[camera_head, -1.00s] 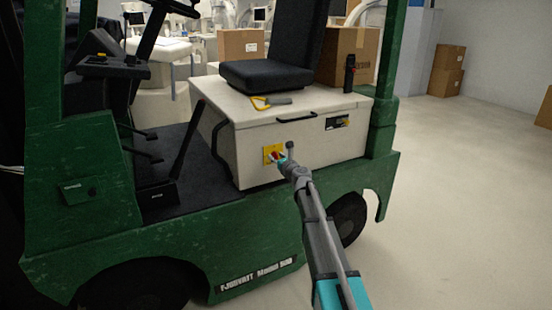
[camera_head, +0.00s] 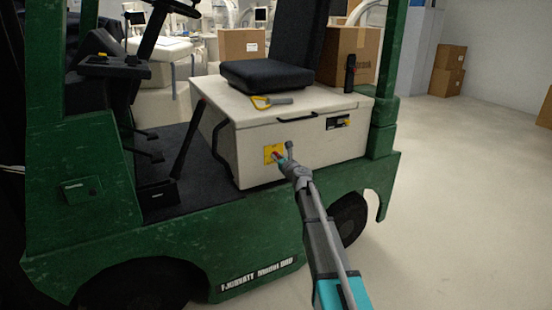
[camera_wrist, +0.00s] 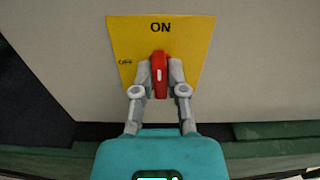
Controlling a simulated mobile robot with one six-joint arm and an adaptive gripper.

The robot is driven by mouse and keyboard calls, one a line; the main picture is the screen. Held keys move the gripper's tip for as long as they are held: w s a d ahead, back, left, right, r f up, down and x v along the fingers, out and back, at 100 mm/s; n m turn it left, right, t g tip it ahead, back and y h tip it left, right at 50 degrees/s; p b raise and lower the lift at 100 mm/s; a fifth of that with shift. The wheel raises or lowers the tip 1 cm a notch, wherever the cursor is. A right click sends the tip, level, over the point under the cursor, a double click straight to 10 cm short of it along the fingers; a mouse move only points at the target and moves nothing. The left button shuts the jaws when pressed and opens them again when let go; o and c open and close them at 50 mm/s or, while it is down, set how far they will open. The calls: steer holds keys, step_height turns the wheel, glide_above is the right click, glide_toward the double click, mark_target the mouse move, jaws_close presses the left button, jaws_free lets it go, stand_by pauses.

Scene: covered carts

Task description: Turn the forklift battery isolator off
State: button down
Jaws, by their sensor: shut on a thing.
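The battery isolator has a yellow plate (camera_head: 269,153) on the front of the forklift's white battery box (camera_head: 252,167). In the wrist view the yellow plate (camera_wrist: 197,40) is marked ON at the top and OFF at the left. The red isolator handle (camera_wrist: 159,72) stands upright and points at ON. My gripper (camera_wrist: 160,78) is shut on the red handle, with one finger on each side of it. In the head view my gripper (camera_head: 283,162) reaches the plate from the lower right and hides part of the handle.
A black seat (camera_head: 267,74) and a yellow-handled tool (camera_head: 262,101) are on top of the box. A black bar handle (camera_head: 298,117) is on the box's upper front. Green forklift bodywork (camera_head: 220,245) lies below. Open floor (camera_head: 450,200) is at the right.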

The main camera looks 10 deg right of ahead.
steer(key=n, duration=0.4)
steer(key=shift+a, duration=0.15)
steer(key=n, duration=0.5)
steer(key=shift+f, duration=0.1)
steer(key=n, duration=0.4)
steer(key=shift+s+a, duration=0.1)
steer(key=shift+f+n, duration=0.1)
steer(key=shift+n, duration=2.1)
steer(key=c, duration=0.7)
jaws_free()
